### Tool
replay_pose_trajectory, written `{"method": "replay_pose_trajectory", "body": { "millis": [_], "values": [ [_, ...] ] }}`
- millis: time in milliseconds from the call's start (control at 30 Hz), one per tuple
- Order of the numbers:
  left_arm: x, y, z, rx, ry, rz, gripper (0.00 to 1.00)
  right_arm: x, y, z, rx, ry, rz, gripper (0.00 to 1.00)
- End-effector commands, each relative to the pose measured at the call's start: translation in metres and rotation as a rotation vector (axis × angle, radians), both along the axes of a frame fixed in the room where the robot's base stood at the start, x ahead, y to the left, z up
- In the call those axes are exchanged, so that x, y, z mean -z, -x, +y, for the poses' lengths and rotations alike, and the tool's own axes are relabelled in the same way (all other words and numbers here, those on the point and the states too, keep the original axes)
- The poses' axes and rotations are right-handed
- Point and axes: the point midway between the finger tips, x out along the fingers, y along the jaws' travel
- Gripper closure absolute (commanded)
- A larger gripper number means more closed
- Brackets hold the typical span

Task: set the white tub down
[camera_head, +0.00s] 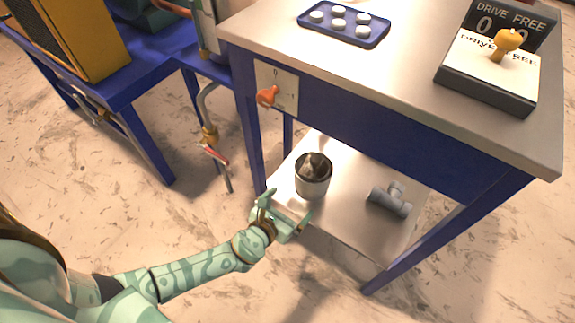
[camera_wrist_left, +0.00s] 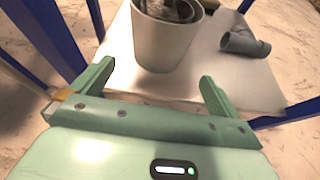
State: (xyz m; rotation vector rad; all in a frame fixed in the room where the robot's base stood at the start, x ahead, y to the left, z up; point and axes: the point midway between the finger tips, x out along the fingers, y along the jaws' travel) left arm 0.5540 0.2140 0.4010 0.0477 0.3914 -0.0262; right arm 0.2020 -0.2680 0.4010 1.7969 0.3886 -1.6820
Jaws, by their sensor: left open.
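The white tub (camera_head: 313,182) stands upright on the lower shelf (camera_head: 345,226) of the blue table. It has a dark inside with something greyish in it. In the left wrist view the tub (camera_wrist_left: 165,45) is just beyond my fingertips, with its base on the shelf. My left gripper (camera_head: 287,209) is open at the near left edge of the shelf, in front of the tub. In the left wrist view the two fingers of my left gripper (camera_wrist_left: 157,82) are spread and nothing is between them. My right gripper is in neither view.
A grey pipe tee (camera_head: 391,199) lies on the shelf right of the tub. The tabletop (camera_head: 405,70) overhangs the shelf, with a blue tray (camera_head: 343,24) of white discs and a dark box (camera_head: 492,75) with a yellow knob. An orange handle (camera_head: 267,96) sits on the table's side.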

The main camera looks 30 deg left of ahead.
Motion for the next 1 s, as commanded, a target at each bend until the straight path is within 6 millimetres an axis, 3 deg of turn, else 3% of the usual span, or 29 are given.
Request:
{"method": "replay_pose_trajectory", "body": {
  "millis": [267, 367, 467, 600, 700, 800, 900, 1000],
  "values": [
    [-0.001, 0.005, 0.000, -0.002, 0.002, 0.001, 0.00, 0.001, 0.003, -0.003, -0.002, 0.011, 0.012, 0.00],
    [0.002, 0.021, 0.006, -0.090, 0.105, 0.024, 0.00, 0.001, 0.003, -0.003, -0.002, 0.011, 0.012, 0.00],
    [0.009, 0.069, 0.024, -0.375, 0.406, 0.086, 0.00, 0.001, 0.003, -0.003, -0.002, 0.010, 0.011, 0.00],
    [0.020, 0.182, 0.056, -1.013, 0.938, 0.181, 0.00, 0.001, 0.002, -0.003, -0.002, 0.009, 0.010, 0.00],
    [0.019, 0.262, 0.065, -1.458, 1.205, 0.210, 0.00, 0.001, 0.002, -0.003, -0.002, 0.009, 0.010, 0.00],
    [0.010, 0.319, 0.062, -1.790, 1.353, 0.209, 0.00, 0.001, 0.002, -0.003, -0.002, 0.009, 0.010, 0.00],
    [0.003, 0.348, 0.058, -1.974, 1.417, 0.201, 0.00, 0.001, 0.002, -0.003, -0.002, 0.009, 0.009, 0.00],
    [0.000, 0.356, 0.057, -2.032, 1.436, 0.196, 0.00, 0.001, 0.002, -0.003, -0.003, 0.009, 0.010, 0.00]
  ]
}}
